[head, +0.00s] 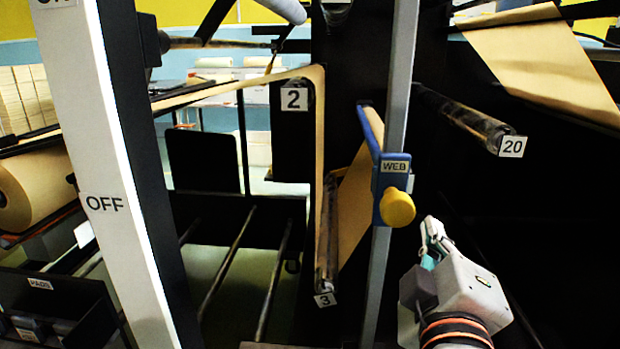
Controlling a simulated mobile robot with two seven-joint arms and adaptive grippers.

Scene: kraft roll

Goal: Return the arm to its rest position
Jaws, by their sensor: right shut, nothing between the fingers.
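My right gripper (432,243) is at the lower right of the head view. It is shut and empty, with its fingers pointing up and away from me. It is just right of and below the yellow knob (397,207) on the blue WEB plate (379,178), and looks apart from it. Part of my right arm with orange rings shows below the gripper. My left gripper is not in view.
A grey upright (373,285) stands beside the knob. Brown paper web (320,130) runs over roller 2 down to roller 3 (326,240). Roller 20 (480,125) juts out above right. A white OFF post (105,160), a kraft roll (35,188) and a PADS bin (50,305) are left.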

